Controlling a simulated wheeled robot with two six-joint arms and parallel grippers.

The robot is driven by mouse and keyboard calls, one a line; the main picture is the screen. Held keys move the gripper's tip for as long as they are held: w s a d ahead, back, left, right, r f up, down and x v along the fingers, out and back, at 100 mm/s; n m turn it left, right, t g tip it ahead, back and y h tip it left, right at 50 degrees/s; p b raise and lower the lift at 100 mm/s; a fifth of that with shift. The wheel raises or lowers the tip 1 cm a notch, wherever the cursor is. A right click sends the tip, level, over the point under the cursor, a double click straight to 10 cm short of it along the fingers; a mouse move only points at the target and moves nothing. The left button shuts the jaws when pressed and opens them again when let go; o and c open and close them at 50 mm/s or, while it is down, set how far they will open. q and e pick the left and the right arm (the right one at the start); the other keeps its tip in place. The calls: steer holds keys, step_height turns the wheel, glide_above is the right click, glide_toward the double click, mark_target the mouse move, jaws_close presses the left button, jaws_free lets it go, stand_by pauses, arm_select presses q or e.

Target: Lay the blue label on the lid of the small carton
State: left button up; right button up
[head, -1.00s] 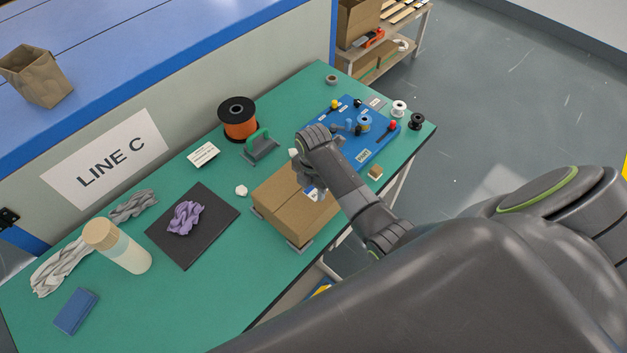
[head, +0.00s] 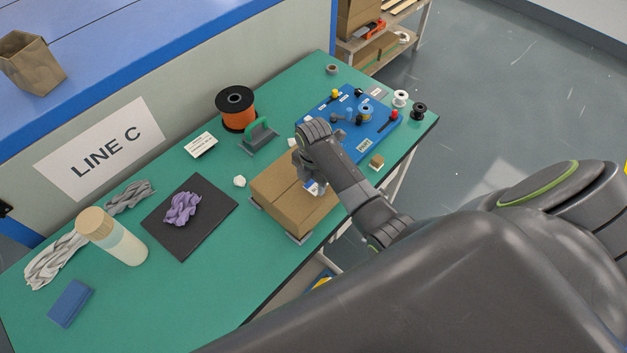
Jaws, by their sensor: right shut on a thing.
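The small carton (head: 283,203) is a closed brown box on the green table, near its front edge. My right gripper (head: 311,187) is over the right part of the carton's lid and points down. My wrist and forearm hide the right end of the lid and most of the label. I cannot tell whether the label touches the lid. My left gripper is not in view.
A blue board (head: 372,132) with small fittings lies beyond the carton. An orange spool (head: 237,117) and a green-handled tool (head: 259,137) stand behind it. A black mat (head: 205,235) with purple cloth lies left, then a bottle (head: 121,243) and a blue box (head: 70,303).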

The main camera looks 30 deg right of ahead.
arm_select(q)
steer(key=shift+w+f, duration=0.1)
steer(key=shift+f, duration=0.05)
arm_select(e)
steer(key=shift+f, duration=0.45)
steer(key=o, duration=0.8)
steer(key=shift+o, duration=0.2)
